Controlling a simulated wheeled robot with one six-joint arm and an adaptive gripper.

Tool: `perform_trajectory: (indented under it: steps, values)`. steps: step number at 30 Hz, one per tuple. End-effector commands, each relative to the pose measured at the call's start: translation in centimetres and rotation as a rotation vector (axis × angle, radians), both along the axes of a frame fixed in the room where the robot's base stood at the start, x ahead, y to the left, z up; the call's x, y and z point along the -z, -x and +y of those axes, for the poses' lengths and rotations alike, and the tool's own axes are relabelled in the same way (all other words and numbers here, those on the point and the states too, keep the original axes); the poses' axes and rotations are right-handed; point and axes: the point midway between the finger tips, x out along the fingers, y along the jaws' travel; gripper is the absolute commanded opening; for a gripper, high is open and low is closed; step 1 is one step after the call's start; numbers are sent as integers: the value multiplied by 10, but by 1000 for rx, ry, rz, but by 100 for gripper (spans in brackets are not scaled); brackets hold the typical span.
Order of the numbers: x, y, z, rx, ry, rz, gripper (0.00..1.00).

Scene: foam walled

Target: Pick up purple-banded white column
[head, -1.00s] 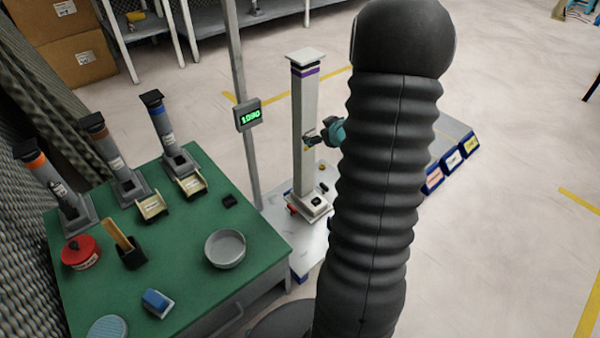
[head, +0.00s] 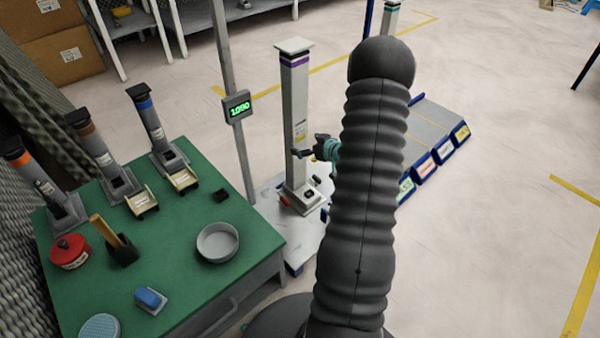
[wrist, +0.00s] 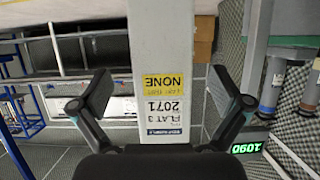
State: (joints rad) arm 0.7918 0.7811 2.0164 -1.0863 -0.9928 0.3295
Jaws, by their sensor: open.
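The purple-banded white column (head: 295,125) stands upright on a low scale platform (head: 272,195) in the head view, with a purple band near its top cap. In the wrist view the column (wrist: 172,40) fills the middle, showing a yellow and white label. My gripper (head: 305,150) is at the column's lower half in the head view. In the wrist view its open fingers (wrist: 168,95) lie to the left and right of the column, with a gap on each side. I cannot tell how deep the column is between them. My arm hides part of the platform.
A pole with a lit display (head: 237,106) stands beside the column.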

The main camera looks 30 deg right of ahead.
Motion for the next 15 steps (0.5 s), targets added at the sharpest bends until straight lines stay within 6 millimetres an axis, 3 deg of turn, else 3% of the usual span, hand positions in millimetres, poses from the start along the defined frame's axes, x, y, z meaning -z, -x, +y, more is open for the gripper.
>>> perform_trajectory:
  steps: [7, 15]
  values:
    - [7, -15, 4, -2, 0, 0, 100]
    - [24, -46, 9, -1, 0, 0, 100]
